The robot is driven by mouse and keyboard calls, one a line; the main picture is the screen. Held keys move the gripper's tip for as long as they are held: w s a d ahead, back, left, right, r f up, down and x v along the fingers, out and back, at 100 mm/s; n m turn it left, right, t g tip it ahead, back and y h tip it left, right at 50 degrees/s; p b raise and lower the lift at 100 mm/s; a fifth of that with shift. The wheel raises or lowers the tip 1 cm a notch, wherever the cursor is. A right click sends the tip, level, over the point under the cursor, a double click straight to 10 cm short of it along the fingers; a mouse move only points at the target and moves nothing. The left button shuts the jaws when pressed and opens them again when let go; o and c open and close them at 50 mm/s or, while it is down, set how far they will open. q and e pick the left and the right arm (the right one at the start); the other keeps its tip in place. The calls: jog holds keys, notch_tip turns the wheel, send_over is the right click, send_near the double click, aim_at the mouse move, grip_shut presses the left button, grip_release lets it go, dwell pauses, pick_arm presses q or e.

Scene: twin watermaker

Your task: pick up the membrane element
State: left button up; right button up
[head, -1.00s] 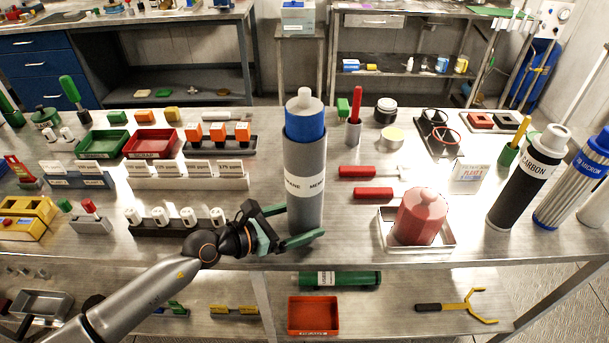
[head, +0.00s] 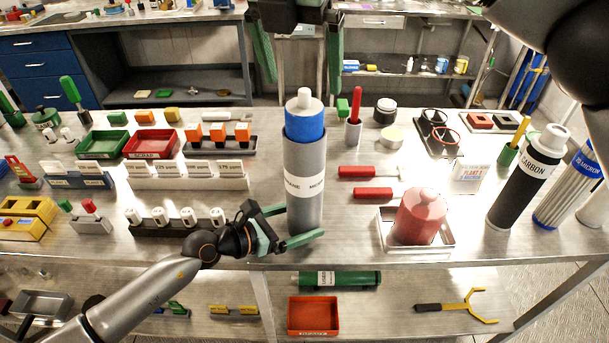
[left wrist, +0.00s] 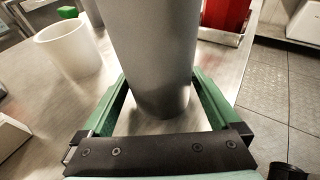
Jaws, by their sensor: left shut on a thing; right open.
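The membrane element shows as a blue cylinder (head: 305,127) with a white knob on top. It stands upright in a grey tube (head: 305,205) with a white "MEMBRANE" label, near the table's front edge. Its lower part is hidden inside the tube. My left gripper (head: 303,221) is shut around the lower part of the grey tube; the tube also shows between the green fingers in the left wrist view (left wrist: 155,60). My right gripper (head: 299,84) is open and empty, fingers pointing down, above the white knob with one finger to each side.
A red lidded pot (head: 421,218) stands in a metal tray (head: 447,243) to the right. Red-handled tools (head: 358,172) lie between. A black carbon cartridge (head: 520,190) stands farther right. A vial rack (head: 150,230) is left of the tube.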

aim_at(304, 107)
jog(key=x, duration=0.9)
jog(key=shift+w+a+r, duration=0.1)
jog(key=shift+w+a, duration=0.1)
jog(key=shift+c, duration=0.2)
jog(key=c, duration=1.1)
jog(key=shift+r, duration=0.15)
notch_tip(304, 107, up, 10)
jog(key=shift+f, duration=0.1)
